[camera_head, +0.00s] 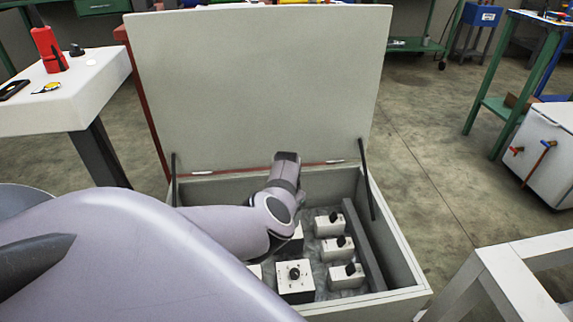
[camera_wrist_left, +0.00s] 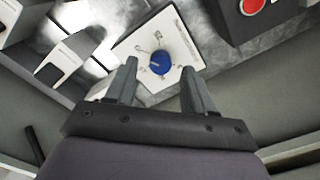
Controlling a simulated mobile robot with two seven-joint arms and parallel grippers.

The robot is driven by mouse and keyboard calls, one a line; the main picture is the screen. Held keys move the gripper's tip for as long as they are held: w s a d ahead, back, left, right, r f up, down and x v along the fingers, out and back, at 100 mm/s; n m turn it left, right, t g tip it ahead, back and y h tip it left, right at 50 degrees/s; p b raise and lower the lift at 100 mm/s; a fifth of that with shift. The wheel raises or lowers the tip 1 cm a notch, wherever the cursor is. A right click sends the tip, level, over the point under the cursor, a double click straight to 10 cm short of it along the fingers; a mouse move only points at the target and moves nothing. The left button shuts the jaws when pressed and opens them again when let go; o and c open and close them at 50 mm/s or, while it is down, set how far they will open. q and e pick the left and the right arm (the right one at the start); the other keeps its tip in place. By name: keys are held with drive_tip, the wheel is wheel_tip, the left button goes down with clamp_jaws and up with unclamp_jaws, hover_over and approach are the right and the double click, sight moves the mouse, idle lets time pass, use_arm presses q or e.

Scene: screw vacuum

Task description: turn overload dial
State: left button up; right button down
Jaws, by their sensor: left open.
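In the left wrist view, a blue dial knob (camera_wrist_left: 161,62) sits on a white face plate (camera_wrist_left: 133,43) with marks around it; the print is too small to read, so I cannot tell if it says overload. My left gripper (camera_wrist_left: 159,68) is open and empty, its fingertips on either side of the knob in the picture; I cannot tell how far apart they are from it in depth. In the head view my left arm reaches into the open grey box (camera_head: 402,262) and hides the blue knob and my fingers. My right gripper is not in view.
Several white units with black knobs (camera_head: 294,274) stand inside the box. Its raised lid (camera_head: 258,88) stands behind my arm. A red button (camera_wrist_left: 252,6) shows in the left wrist view. A white table (camera_head: 100,105) is at left, a white frame (camera_head: 510,270) at right.

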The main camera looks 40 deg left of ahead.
use_arm(q)
drive_tip(key=shift+f+b, duration=0.4)
drive_tip(key=shift+f, duration=0.55)
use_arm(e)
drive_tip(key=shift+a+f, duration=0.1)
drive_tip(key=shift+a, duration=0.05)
use_arm(q)
clamp_jaws()
drive_tip(key=shift+n, duration=0.3)
